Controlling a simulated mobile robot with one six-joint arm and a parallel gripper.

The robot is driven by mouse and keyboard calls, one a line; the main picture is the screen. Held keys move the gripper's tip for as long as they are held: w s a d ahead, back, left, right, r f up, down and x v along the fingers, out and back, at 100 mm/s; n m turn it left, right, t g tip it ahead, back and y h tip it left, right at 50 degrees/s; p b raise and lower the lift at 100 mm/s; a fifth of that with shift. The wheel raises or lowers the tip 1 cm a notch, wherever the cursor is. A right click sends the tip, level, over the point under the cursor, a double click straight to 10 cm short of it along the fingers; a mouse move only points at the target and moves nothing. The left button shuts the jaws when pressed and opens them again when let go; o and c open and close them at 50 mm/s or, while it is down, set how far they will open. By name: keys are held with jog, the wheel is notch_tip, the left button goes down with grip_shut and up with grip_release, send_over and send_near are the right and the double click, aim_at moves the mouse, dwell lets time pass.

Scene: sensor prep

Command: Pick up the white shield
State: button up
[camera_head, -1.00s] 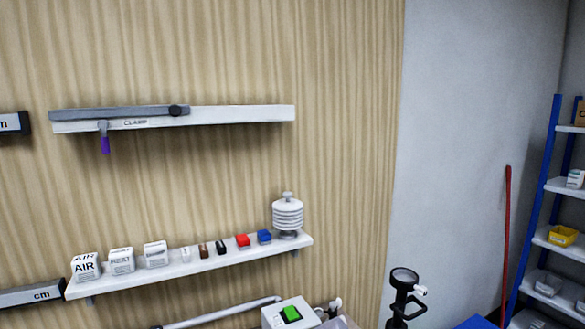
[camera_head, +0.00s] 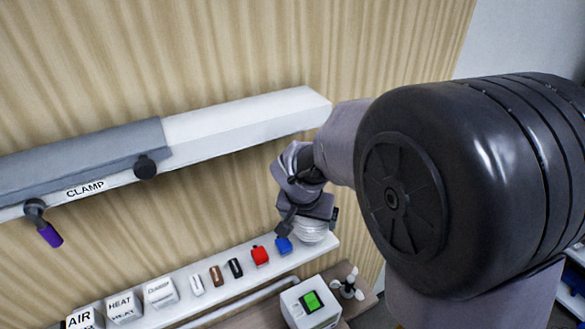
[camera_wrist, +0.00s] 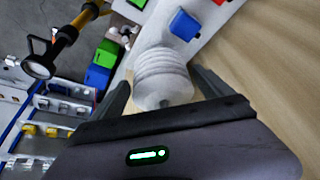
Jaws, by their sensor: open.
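The white shield (camera_head: 313,231) is a ribbed, stacked-disc body at the right end of the lower wall shelf (camera_head: 190,306). In the wrist view the shield (camera_wrist: 160,75) lies between the two fingers of my gripper (camera_wrist: 165,90), with its near end toward the palm. My gripper is open, with a finger on each side of the shield; I cannot tell whether either finger touches it. In the head view my gripper (camera_head: 306,212) is over the shield and hides its upper part.
A blue block (camera_head: 283,246) and a red block (camera_head: 259,256) stand close left of the shield, with several smaller items and labelled boxes further left. A white box with a green button (camera_head: 311,302) stands below. The clamp rail (camera_head: 240,120) runs above.

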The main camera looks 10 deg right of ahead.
jog(key=shift+w+d+r+p, duration=0.25)
jog(key=shift+w+d+p, duration=0.25)
jog(key=shift+w, duration=0.35)
jog(key=x, duration=0.4)
jog(key=shift+w+d+r, duration=0.1)
jog(key=shift+w+r, duration=0.1)
jog(key=shift+w, duration=0.05)
jog(key=shift+s+r, duration=0.1)
jog(key=shift+s, duration=0.05)
jog(key=c, duration=1.2)
